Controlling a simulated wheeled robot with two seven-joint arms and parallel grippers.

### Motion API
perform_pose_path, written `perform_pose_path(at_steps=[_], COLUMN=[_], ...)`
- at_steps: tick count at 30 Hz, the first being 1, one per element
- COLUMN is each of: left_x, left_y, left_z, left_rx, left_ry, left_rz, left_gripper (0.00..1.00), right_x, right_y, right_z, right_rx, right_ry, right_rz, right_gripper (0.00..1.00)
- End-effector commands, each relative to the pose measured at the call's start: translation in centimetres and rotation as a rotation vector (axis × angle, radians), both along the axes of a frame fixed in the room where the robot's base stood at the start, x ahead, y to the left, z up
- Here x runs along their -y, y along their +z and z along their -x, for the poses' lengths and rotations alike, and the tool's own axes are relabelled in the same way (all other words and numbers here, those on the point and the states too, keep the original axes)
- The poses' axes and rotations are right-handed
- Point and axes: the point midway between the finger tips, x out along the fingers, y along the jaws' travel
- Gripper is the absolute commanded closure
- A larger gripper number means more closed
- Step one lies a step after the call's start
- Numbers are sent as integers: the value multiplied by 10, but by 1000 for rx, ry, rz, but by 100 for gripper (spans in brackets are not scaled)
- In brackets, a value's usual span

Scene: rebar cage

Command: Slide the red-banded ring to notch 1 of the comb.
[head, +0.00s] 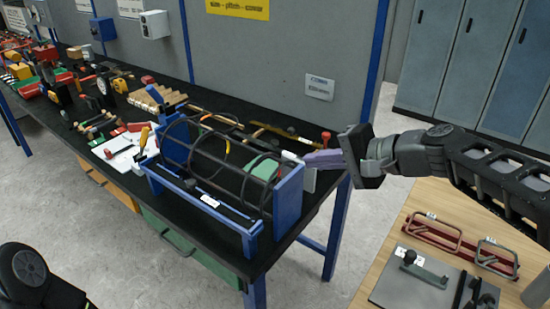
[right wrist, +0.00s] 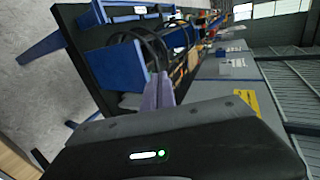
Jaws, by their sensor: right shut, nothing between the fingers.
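The rebar cage stands in a blue frame (head: 289,199) on the black bench, with dark bars running lengthwise and several dark rings around them. One dark ring (head: 246,187) is near the frame's right end. I cannot make out a red band on any ring. A blue front rail (head: 222,211) with a white label runs along the frame; comb notches are too small to tell. My right gripper (head: 308,160) has purple fingers, shut and empty, beside the frame's right end plate. In the right wrist view, its fingers (right wrist: 158,90) point toward the frame (right wrist: 120,62). My left gripper is out of view.
The black bench (head: 205,251) holds many tools and parts further left. A white sheet (head: 120,152) lies left of the frame. A grey wall panel rises behind the bench.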

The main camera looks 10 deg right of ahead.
Motion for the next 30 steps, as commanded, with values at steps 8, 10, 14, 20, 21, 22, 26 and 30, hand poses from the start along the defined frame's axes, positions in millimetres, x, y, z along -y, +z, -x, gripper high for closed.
perform_pose_path(at_steps=[8,10,14,20,21,22,26,30], left_x=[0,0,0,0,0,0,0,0], left_y=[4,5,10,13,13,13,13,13], left_z=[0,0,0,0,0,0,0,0], left_rx=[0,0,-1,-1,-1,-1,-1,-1], left_ry=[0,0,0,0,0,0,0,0], left_rz=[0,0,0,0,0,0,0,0], left_gripper=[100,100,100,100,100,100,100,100], right_x=[-32,-41,-54,-66,-67,-67,-68,-68], right_y=[-26,-33,-37,-41,-42,-42,-42,-42], right_z=[-37,-47,-63,-79,-80,-81,-81,-81], right_rx=[-6,-5,-3,-2,-2,-1,0,0], right_ry=[4,4,4,1,0,1,1,1], right_rz=[-1,-2,0,-1,0,0,0,0], right_gripper=[100,100,100,100,100,100,100,100])
